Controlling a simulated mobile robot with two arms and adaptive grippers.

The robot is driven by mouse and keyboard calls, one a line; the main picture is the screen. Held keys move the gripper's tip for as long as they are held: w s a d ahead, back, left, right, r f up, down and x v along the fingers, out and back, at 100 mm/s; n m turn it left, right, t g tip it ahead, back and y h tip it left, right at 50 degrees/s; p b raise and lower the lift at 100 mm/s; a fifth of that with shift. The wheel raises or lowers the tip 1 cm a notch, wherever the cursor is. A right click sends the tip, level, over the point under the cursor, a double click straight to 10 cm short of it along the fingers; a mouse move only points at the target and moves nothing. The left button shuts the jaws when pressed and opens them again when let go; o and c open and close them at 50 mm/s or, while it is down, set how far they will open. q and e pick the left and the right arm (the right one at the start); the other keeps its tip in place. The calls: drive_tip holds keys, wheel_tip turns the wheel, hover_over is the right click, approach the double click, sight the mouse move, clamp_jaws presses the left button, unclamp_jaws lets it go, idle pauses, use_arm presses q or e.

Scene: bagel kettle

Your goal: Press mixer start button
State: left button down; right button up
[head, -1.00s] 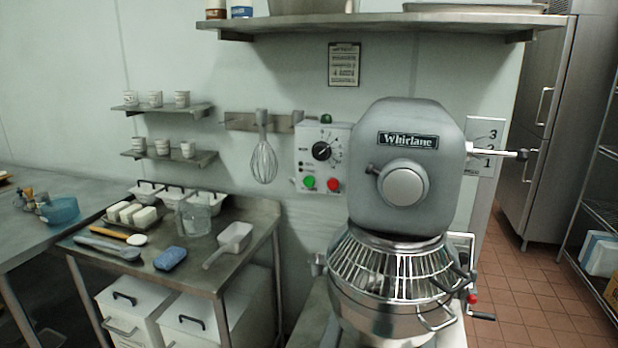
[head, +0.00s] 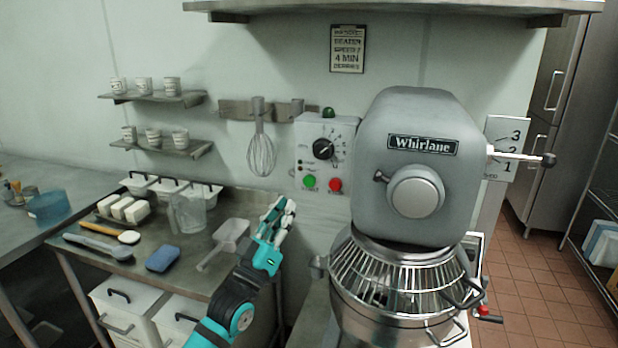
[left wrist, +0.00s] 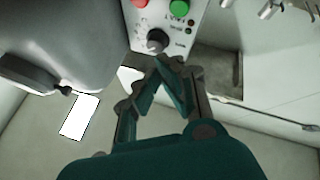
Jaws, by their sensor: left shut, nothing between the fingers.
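The mixer's control panel (head: 318,147) is on the wall left of the grey Whirlane mixer (head: 408,165). A green button (head: 310,182) sits at its lower left and a red button (head: 335,185) beside it, below a black dial (head: 323,149). My left gripper (head: 284,207) is shut and empty, below and left of the panel, apart from the buttons. In the left wrist view, upside down, its fingertips (left wrist: 165,62) show near the dial (left wrist: 157,40), with the green button (left wrist: 180,8) and part of the red button (left wrist: 139,2) at the top edge. My right gripper is not seen.
A steel table (head: 100,262) at left holds a blue sponge (head: 163,258), a scoop (head: 229,236), a clear jug (head: 188,212) and several tubs. A whisk (head: 261,150) hangs left of the panel. The wire-guarded bowl (head: 392,280) is right of the arm.

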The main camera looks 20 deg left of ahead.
sight(309, 181)
use_arm(q)
drive_tip(key=shift+s+r+h, duration=0.15)
drive_tip(key=shift+r+h, duration=0.15)
drive_tip(key=shift+r, duration=0.3)
drive_tip(key=shift+w+d+b, duration=0.2)
drive_tip(key=shift+w+b, duration=2.4)
drive_tip(key=shift+w, duration=1.85)
drive_tip(key=shift+w, duration=0.2)
drive_tip(key=shift+w+b, duration=0.25)
drive_tip(key=shift+b, duration=0.05)
